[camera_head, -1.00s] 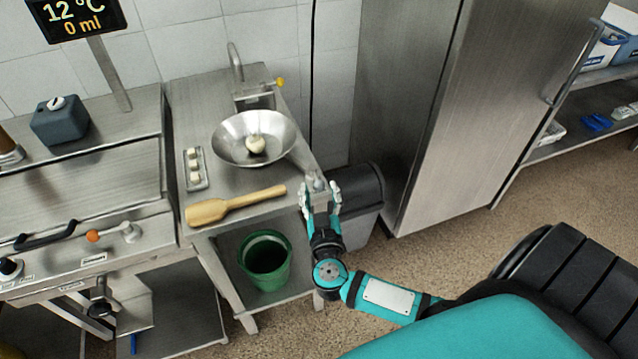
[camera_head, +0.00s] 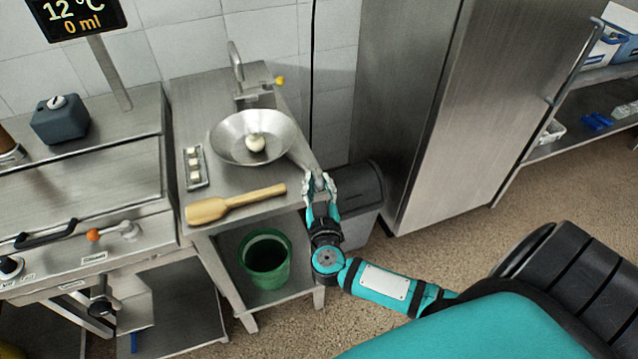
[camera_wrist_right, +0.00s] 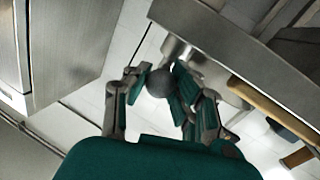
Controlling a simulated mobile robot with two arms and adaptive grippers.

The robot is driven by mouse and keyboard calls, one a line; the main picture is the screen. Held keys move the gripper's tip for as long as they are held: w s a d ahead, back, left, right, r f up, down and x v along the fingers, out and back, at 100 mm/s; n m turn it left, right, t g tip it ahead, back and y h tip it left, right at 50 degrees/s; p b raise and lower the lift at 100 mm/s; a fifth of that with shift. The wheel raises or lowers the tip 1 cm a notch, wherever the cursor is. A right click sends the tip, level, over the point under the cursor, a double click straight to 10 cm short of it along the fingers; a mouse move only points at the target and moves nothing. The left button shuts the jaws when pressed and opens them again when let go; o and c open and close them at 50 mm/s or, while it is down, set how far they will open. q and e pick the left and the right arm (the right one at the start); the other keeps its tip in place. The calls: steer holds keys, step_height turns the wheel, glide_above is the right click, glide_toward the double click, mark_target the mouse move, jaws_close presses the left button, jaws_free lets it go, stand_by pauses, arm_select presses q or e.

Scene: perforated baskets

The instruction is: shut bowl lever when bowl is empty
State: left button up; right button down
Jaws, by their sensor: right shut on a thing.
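A shallow metal bowl (camera_head: 225,147) stands on the steel side table. A pale round lump (camera_head: 256,142) lies in it, so the bowl is not empty. My right gripper (camera_head: 318,179) is at the table's right front corner, to the lower right of the bowl. In the right wrist view its fingers (camera_wrist_right: 158,82) are shut on a dark grey ball-shaped knob (camera_wrist_right: 157,84). A metal cylinder (camera_wrist_right: 178,50) shows just behind the knob. The knob's link to the bowl cannot be made out. My left gripper is not in view.
A wooden paddle (camera_head: 236,202) and a small tray of pale cubes (camera_head: 195,167) lie on the table. A tap (camera_head: 235,62) rises behind the bowl. A green bucket (camera_head: 265,257) stands below; a dark bin (camera_head: 362,192) stands right of the table.

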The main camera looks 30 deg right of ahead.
steer(key=shift+w+a+r+m+g+h+p, duration=0.1)
steer(key=shift+a+m+g+h+p, duration=0.3)
steer(key=shift+p, duration=0.6)
steer(key=shift+w+a+r+m+g+h+p, duration=0.15)
steer(key=shift+m+g+h+p, duration=0.35)
steer(key=shift+h+p, duration=0.35)
steer(key=shift+w+a+f+m+g+h+p, duration=0.1)
steer(key=shift+a+f+m+g+h+p, duration=0.15)
steer(key=shift+m+g+h+p, duration=0.4)
steer(key=shift+w+a+f+m+g+h, duration=0.1)
steer(key=shift+w+a+m+g+h, duration=0.15)
steer(key=shift+m+g+h, duration=0.45)
steer(key=shift+w+a+m+g+h+b, duration=0.15)
steer(key=shift+m+g+h+b, duration=0.1)
steer(key=shift+m+g+h, duration=0.25)
steer(key=shift+w+a+m+g+h+b, duration=0.1)
steer(key=shift+m+g+h+b, duration=0.15)
steer(key=shift+g, duration=0.3)
steer(key=c, duration=1)
jaws_free()
